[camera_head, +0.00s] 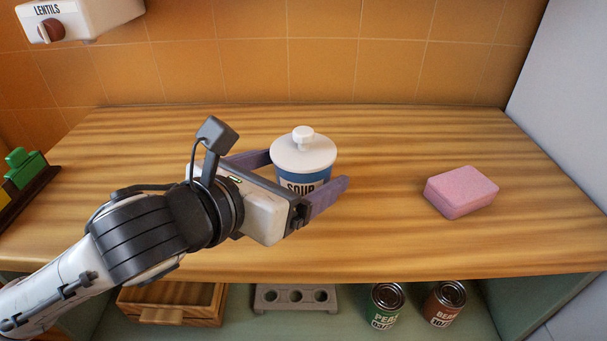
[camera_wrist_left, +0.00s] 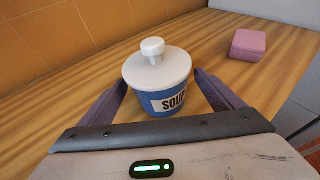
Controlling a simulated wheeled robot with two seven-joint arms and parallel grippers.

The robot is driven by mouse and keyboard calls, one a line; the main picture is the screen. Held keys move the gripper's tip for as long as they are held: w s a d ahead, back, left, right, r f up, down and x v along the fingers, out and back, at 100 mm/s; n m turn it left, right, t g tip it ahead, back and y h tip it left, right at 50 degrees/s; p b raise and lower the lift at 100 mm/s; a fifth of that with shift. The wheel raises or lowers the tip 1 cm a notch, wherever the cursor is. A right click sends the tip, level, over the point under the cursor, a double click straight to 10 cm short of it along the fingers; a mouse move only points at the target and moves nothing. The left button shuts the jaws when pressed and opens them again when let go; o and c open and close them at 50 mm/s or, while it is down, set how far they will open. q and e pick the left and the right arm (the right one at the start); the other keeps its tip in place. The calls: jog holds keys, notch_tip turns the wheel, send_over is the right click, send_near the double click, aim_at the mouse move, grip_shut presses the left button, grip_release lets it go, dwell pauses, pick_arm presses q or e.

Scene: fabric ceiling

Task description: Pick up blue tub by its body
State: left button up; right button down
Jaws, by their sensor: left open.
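The blue tub (camera_head: 318,178) stands upright on the wooden counter, with a white lid and knob on top and a white label reading SOUP. It also shows in the left wrist view (camera_wrist_left: 148,98). My left gripper (camera_head: 307,168) is open, its two purple fingers reaching along either side of the tub's body. In the left wrist view the fingers (camera_wrist_left: 158,92) flank the tub at left and right. I cannot tell whether either finger touches it. In the head view the gripper hides part of the tub's lower body. My right gripper is not in view.
A pink sponge-like block (camera_head: 461,192) lies on the counter (camera_head: 400,245) to the right. A white LENTILS dispenser (camera_head: 80,18) hangs at upper left. Below the counter are a wooden drawer box (camera_head: 172,301), a grey holed rack (camera_head: 295,297), a green can (camera_head: 385,305) and a brown can (camera_head: 445,304).

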pick_arm(q)
jog(key=shift+x, duration=0.9)
jog(key=c, duration=1.2)
jog(key=shift+r, duration=0.15)
jog(key=shift+c, duration=1.1)
